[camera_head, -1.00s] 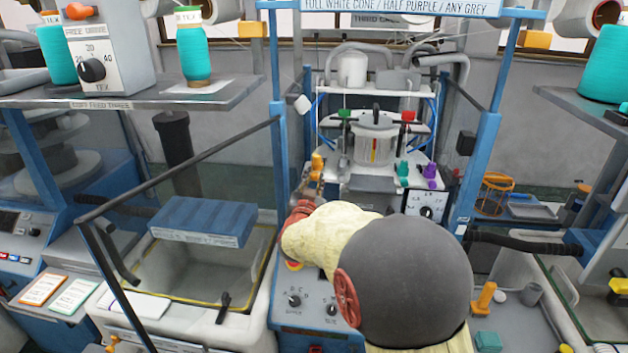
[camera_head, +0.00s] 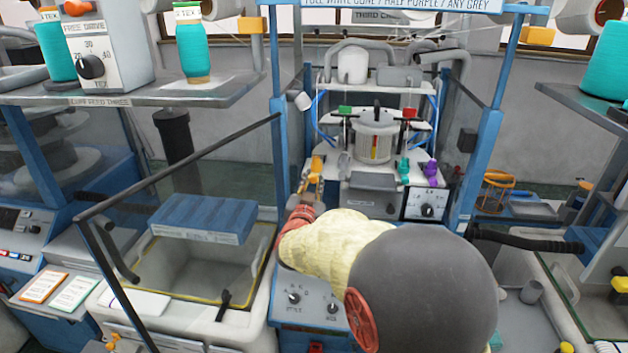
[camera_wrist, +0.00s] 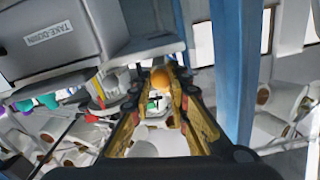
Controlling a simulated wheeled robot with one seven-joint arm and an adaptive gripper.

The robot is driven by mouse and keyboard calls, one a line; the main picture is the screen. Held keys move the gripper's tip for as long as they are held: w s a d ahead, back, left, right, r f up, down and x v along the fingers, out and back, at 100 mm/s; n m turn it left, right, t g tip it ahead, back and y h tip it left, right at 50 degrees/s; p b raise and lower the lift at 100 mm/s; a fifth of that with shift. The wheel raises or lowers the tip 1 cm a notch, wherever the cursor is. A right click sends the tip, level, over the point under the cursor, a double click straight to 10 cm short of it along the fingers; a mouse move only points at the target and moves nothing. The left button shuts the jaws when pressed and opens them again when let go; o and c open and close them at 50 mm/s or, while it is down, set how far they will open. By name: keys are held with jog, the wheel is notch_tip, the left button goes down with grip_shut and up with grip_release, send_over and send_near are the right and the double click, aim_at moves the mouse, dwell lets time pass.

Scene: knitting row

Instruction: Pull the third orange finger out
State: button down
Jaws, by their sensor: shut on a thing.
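An orange finger (camera_head: 316,164) stands at the left front of the machine's white platform. My gripper (camera_head: 311,186) reaches up to it from below in the head view. In the wrist view my gripper (camera_wrist: 160,92) has its two yellowish jaws closed in around the rounded orange finger end (camera_wrist: 160,78), which sits between the tips. The jaws hide the rest of the finger. I cannot tell from these views which finger in the row it is, or how far out it stands.
Teal knobs (camera_head: 404,170) and purple knobs (camera_head: 431,172) stand at the platform's right. A clear cylinder (camera_head: 375,143) is at its middle. Blue posts (camera_head: 279,150) flank the machine. A basin with a blue slatted cover (camera_head: 203,220) lies to the left.

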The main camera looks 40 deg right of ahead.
jog(key=c, duration=1.7)
grip_release()
jog(key=shift+s, duration=0.1)
jog(key=shift+c, duration=0.2)
jog(key=shift+o, duration=0.4)
jog(key=shift+a, duration=0.15)
jog(key=shift+s+a+f, duration=0.1)
jog(key=shift+a+f, duration=0.05)
jog(key=v, duration=1.1)
jog(key=shift+s, duration=0.3)
